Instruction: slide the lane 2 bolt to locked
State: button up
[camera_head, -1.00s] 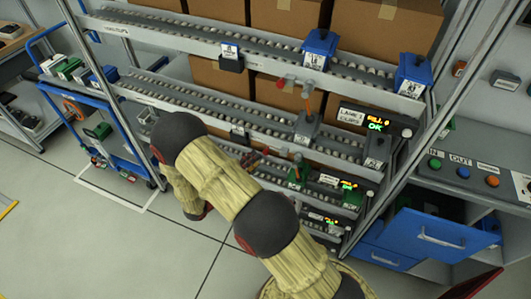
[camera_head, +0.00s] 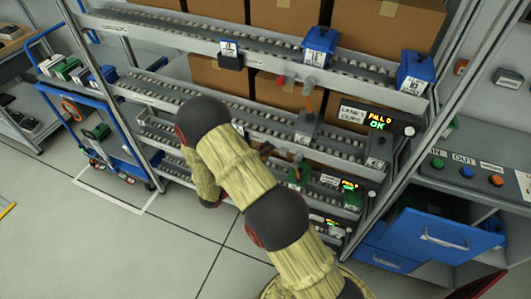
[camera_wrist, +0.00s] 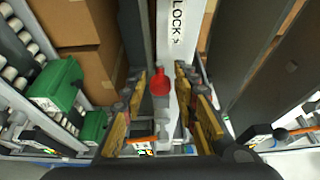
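A red bolt knob (camera_wrist: 160,82) shows in the middle of the wrist view, on a pale metal strip. A white label (camera_wrist: 178,28) reading "LOCK" with an arrow is beyond it. My gripper (camera_wrist: 162,100) is open, with its yellow-padded fingers on either side of the knob. The knob appears between them, but I cannot tell whether either finger touches it. In the head view, my arm covers most of the lower lanes, and the knob by my gripper is hidden. No lane number is readable at this bolt.
The roller rack has several lanes with brown boxes (camera_head: 361,31) and blue stops (camera_head: 319,45). A green block (camera_wrist: 57,85) is left of my gripper.

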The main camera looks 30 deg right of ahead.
jog(key=c, duration=0.6)
grip_shut()
